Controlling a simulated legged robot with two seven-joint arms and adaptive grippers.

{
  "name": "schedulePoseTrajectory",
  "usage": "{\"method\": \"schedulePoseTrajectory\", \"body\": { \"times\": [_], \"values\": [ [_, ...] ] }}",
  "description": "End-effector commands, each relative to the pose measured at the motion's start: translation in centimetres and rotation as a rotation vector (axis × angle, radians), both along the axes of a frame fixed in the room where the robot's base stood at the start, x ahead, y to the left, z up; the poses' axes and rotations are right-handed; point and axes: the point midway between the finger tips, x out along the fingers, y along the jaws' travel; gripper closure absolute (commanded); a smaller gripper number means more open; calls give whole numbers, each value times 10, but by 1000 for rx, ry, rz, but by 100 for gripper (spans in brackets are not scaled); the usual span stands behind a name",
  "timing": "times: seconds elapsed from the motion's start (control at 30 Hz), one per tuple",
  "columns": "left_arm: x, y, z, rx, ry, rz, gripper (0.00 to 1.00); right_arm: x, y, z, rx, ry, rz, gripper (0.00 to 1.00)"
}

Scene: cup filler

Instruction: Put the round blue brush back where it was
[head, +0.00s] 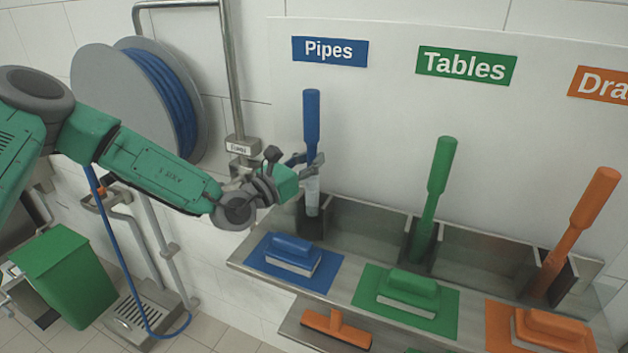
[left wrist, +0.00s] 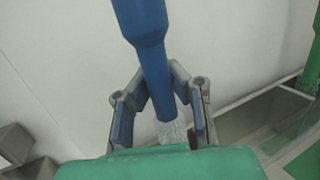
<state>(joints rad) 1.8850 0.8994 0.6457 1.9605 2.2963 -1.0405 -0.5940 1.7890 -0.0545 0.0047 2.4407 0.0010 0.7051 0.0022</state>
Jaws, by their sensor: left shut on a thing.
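The round blue brush (head: 312,125) stands upright, handle up, under the Pipes sign. Its pale bristle end (head: 312,193) points down at the leftmost grey holder (head: 335,222) on the shelf; I cannot tell how deep it sits in the holder. My left gripper (head: 308,165) is shut on the brush just above the bristles. In the left wrist view the blue brush (left wrist: 148,55) passes between the two fingers (left wrist: 160,100), and its bristles show below them. My right gripper is in neither view.
A green brush (head: 432,195) and an orange brush (head: 580,225) stand in holders to the right. Blue (head: 292,255), green (head: 408,295) and orange scrubbers (head: 545,328) lie on the shelf in front. A hose reel (head: 100,95) and pipe (head: 232,80) are at left.

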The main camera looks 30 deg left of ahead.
Motion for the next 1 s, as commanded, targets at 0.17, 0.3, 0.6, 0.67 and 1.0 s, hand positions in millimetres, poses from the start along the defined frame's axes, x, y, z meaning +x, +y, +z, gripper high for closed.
{"method": "schedulePoseTrajectory", "body": {
  "times": [0.17, 0.3, 0.6, 0.67, 1.0],
  "values": [
    [0, -3, -11, 1, -1, -1, 100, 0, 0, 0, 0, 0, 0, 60],
    [0, -3, -28, 4, 1, -2, 100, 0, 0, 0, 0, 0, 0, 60],
    [0, 0, -50, -1, -2, -1, 100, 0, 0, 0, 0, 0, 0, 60],
    [0, 0, -49, -1, -2, -1, 100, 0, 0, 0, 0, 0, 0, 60],
    [0, -2, -50, 0, -1, -2, 70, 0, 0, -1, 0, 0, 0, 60]
  ]
}}
